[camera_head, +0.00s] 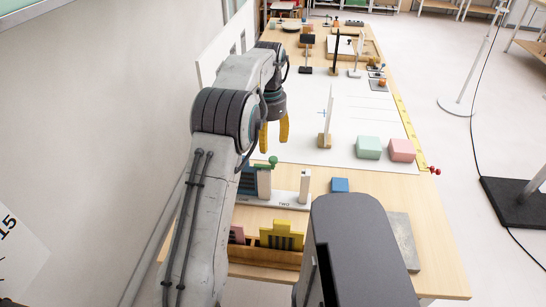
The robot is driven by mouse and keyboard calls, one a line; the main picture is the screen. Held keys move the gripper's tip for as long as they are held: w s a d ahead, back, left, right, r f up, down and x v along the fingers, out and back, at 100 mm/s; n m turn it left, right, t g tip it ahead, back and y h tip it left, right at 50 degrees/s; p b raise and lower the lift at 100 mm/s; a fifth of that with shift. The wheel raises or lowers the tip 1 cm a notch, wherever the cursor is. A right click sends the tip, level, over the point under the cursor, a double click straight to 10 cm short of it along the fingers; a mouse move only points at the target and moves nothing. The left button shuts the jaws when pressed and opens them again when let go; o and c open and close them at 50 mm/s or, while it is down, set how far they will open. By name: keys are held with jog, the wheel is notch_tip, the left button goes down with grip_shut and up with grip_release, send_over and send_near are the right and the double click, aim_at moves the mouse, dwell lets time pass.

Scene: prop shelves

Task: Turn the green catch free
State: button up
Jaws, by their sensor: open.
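The green catch (272,161) shows as a small green knob and stem at the top of a dark blue-grey block (248,182) on the table, left of the middle of the view. My gripper (274,136) has two yellow fingers that point down, spread apart with nothing between them. In the picture it appears just above and beyond the catch; I cannot tell the exact distance. My arm hides part of the block's left side.
A blue cube (340,185), a green block (368,148) and a pink block (401,150) sit to the right. A yellow piece (281,237) stands in front. A white upright panel (329,112) stands beyond.

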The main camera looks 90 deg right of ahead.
aim_at(273, 158)
jog(key=f, duration=0.2)
jog(key=s+f, duration=0.1)
jog(key=f, duration=0.2)
jog(key=shift+f, duration=1.3)
jog(key=shift+c, duration=0.3)
grip_shut()
